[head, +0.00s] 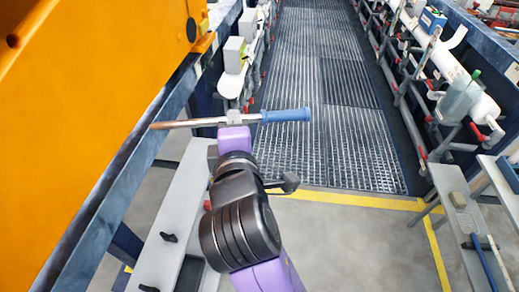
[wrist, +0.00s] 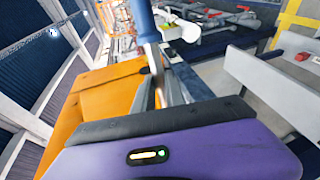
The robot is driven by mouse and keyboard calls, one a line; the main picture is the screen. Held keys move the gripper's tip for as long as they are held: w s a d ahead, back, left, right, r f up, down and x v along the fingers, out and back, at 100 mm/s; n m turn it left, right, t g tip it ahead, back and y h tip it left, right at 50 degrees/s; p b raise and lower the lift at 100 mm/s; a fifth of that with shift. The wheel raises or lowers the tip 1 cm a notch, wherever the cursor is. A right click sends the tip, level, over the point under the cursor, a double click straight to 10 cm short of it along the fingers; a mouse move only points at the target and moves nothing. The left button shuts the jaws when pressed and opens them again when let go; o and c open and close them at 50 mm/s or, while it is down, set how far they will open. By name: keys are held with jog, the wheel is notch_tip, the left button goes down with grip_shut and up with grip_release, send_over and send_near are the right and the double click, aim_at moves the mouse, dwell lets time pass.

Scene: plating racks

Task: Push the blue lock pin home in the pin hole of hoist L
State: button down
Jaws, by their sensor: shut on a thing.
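The blue lock pin (head: 286,115) lies across the head view, with its blue handle to the right and its metal shaft pointing left. My gripper (head: 233,117) is shut on the shaft beside the handle. The shaft's tip appears beside the lower edge of the orange hoist body (head: 85,95); I cannot tell whether they touch. In the wrist view the pin's blue handle (wrist: 142,20) is at the top, above the purple gripper body, and the orange body (wrist: 110,92) lies behind. A dark spot shows near the shaft there; I cannot tell if it is the pin hole.
A blue-grey steel beam (head: 150,150) runs beneath the orange body. A grey bench (head: 172,225) stands below it. A grated walkway (head: 320,90) with yellow edging is clear ahead. Pipes and a side table (head: 455,225) line the right.

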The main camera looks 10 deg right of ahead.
jog(key=s+a+r+m+h+p, duration=0.1)
jog(key=s+r, duration=0.4)
jog(key=r, duration=0.5)
jog(key=s+a+r+m+h+p, duration=0.1)
jog(key=s+a+r+m+h, duration=0.1)
jog(key=s+r, duration=0.4)
notch_tip(320, 180, up, 5)
jog(key=shift+a+r+h+p, duration=0.1)
jog(key=shift+a+h+p, duration=0.2)
jog(key=shift+a+h, duration=0.7)
jog(key=shift+r+p, duration=0.15)
jog(key=shift+p, duration=0.35)
jog(key=shift+w+a+p, duration=0.1)
jog(key=shift+w+a, duration=0.2)
jog(key=shift+a, duration=0.65)
jog(key=shift+w+a+p, duration=0.15)
jog(key=shift+w+a, duration=0.15)
jog(key=shift+a, duration=0.6)
jog(key=shift+w+a+p, duration=0.1)
jog(key=shift+w+a, duration=0.2)
jog(key=shift+a, duration=0.65)
jog(key=shift+p, duration=1.1)
